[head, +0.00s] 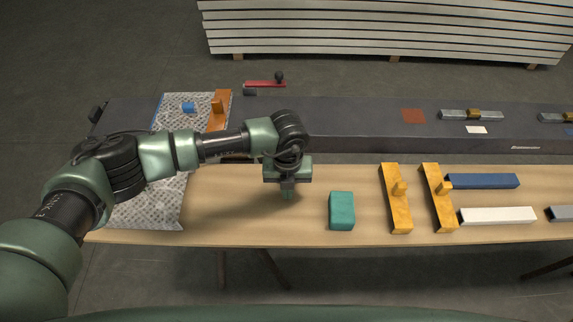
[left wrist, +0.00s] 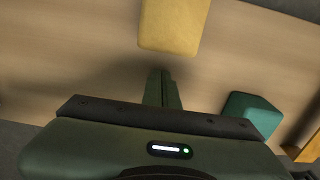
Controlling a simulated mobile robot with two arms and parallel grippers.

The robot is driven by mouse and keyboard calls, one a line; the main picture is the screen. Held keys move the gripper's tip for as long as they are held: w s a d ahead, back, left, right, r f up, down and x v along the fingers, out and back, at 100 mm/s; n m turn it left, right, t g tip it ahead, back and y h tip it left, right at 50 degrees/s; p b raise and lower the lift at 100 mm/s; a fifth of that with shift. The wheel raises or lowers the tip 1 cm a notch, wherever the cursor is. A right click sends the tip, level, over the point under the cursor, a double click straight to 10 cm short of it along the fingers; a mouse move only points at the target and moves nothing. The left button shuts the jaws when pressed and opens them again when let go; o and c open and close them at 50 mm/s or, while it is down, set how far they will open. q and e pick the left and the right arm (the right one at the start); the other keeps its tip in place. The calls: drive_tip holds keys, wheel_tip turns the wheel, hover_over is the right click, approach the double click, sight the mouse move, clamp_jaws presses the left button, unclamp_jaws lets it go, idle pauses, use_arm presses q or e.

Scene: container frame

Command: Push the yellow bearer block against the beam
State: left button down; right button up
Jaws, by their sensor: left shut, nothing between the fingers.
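The yellow bearer block (left wrist: 172,24) shows at the top of the left wrist view, lying on the wooden bench top (head: 240,215). In the head view it is hidden, seemingly behind my left gripper and wrist. My left gripper (head: 288,193) points down at the bench with its fingers shut and empty. In the left wrist view the fingertips (left wrist: 160,80) are just below the block's near edge; I cannot tell whether they touch it. The long dark grey beam (head: 350,125) runs behind the bench. My right gripper is not in view.
A teal block (head: 341,211) stands right of my left gripper. Two yellow pieces with knobs (head: 396,205) (head: 437,205), a blue bar (head: 482,181) and a white bar (head: 497,215) lie farther right. A speckled sheet (head: 150,212) covers the left end.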

use_arm(q)
drive_tip(key=shift+w+b, duration=1.25)
drive_tip(key=shift+w, duration=0.25)
drive_tip(key=shift+s, duration=0.15)
drive_tip(key=shift+s+p, duration=0.5)
drive_tip(key=shift+s, duration=0.1)
drive_tip(key=shift+s+p, duration=0.3)
drive_tip(key=shift+s, duration=0.5)
drive_tip(key=shift+r, duration=0.1)
wheel_tip(320, 180, up, 8)
drive_tip(key=p, duration=0.5)
idle(0.3)
